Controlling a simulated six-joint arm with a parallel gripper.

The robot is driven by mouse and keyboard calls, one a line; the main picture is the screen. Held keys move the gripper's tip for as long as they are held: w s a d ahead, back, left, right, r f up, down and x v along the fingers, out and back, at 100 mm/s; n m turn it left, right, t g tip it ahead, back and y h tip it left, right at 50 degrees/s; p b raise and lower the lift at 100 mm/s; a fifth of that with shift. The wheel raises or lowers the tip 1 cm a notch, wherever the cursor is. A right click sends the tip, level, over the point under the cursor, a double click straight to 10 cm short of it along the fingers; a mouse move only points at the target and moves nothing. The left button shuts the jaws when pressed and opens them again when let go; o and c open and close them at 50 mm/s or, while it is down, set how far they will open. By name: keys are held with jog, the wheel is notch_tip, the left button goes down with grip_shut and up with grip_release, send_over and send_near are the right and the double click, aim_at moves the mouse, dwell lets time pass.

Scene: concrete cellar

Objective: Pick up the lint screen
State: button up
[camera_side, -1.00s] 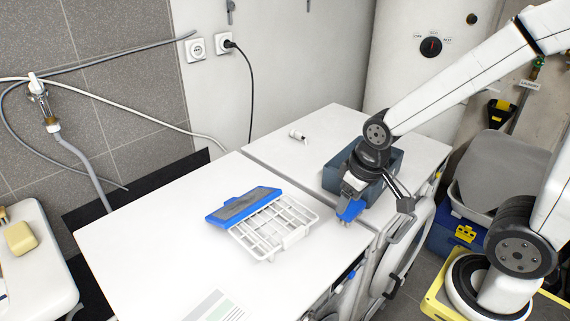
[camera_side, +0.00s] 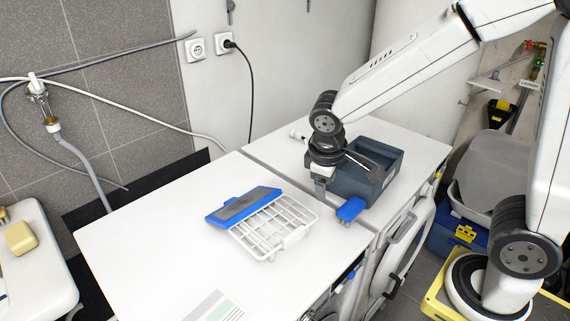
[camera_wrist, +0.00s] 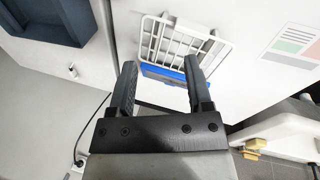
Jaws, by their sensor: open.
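The lint screen (camera_side: 272,225) lies on the white top of the left machine. It is a white grid frame with a blue, grey-centred panel along its far left side. In the wrist view the lint screen (camera_wrist: 190,41) lies beyond my fingertips, and its blue strip shows between the fingers, partly hidden by them. My gripper (camera_side: 320,194) is open and empty, to the right of the screen and apart from it, near the seam between the machines. It also shows in the wrist view (camera_wrist: 160,64).
A dark blue-grey bin (camera_side: 377,180) stands on the right machine, close behind my gripper. A small blue piece (camera_side: 350,209) sits at the bin's front. A small white object (camera_side: 297,134) lies further back. A printed label (camera_side: 214,307) is near the front; the left machine top is otherwise clear.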

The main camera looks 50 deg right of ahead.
jog(key=w+a+n+t+h, duration=0.8)
jog(key=w+a+h, duration=0.1)
jog(key=w+a, duration=1)
send_near(216, 224)
jog(key=w+d, duration=0.2)
jog(key=shift+d, duration=0.3)
jog(key=shift+f, duration=0.55)
jog(key=shift+x, duration=1.35)
jog(key=shift+x, duration=2.55)
jog(key=shift+r, duration=0.1)
